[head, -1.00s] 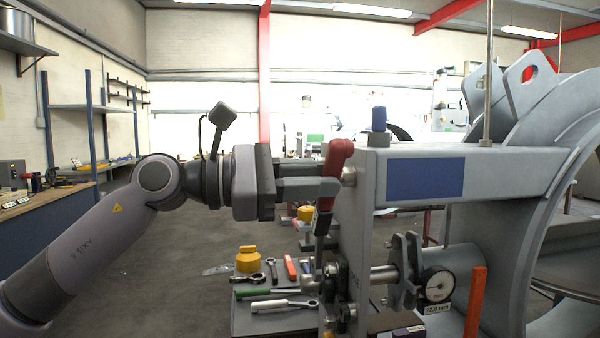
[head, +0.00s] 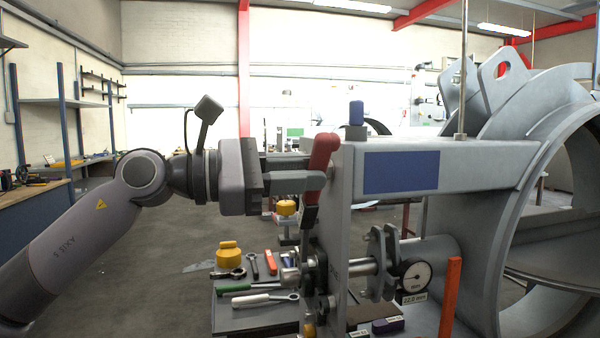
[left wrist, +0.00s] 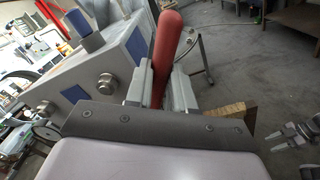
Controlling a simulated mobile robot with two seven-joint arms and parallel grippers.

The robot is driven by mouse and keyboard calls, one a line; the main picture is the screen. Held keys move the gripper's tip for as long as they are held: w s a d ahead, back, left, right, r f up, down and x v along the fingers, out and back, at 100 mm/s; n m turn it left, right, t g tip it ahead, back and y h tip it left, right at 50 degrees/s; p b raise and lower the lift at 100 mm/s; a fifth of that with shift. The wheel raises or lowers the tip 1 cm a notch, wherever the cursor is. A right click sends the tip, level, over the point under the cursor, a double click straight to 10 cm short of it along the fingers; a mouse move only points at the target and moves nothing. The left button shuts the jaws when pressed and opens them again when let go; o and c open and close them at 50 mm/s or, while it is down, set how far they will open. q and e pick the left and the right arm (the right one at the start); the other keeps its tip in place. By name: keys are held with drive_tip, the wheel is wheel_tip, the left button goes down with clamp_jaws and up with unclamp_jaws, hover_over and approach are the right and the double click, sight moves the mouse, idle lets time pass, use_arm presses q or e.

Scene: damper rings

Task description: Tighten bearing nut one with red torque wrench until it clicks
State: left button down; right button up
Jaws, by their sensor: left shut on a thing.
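My left gripper (head: 318,182) is shut on the handle of the red torque wrench (head: 323,152), in front of the upright grey plate. The wrench stands almost upright, with its dark shank running down toward the metal fittings (head: 316,270) on the plate's left side. Whether its head is seated on bearing nut one is too small to tell. In the left wrist view, the red handle (left wrist: 167,45) stands up between the two grey fingers of my left gripper (left wrist: 160,88). My right gripper does not show in the head view.
A grey tray (head: 226,318) holds a green-handled wrench (head: 248,287), a white-handled wrench (head: 262,299) and other tools. Close to the wrench are the grey beam (head: 480,158), a dial gauge (head: 415,277) and an orange post (head: 450,300). Floor left of the tray is clear.

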use_arm(q)
drive_tip(key=shift+w+d+r, duration=0.15)
drive_tip(key=shift+w+d, duration=0.05)
drive_tip(key=shift+d, duration=0.45)
idle(0.8)
drive_tip(key=shift+w+d, duration=0.15)
drive_tip(key=shift+d, duration=0.15)
drive_tip(key=c, duration=0.9)
unclamp_jaws()
drive_tip(key=c, duration=0.4)
drive_tip(key=shift+f, duration=0.2)
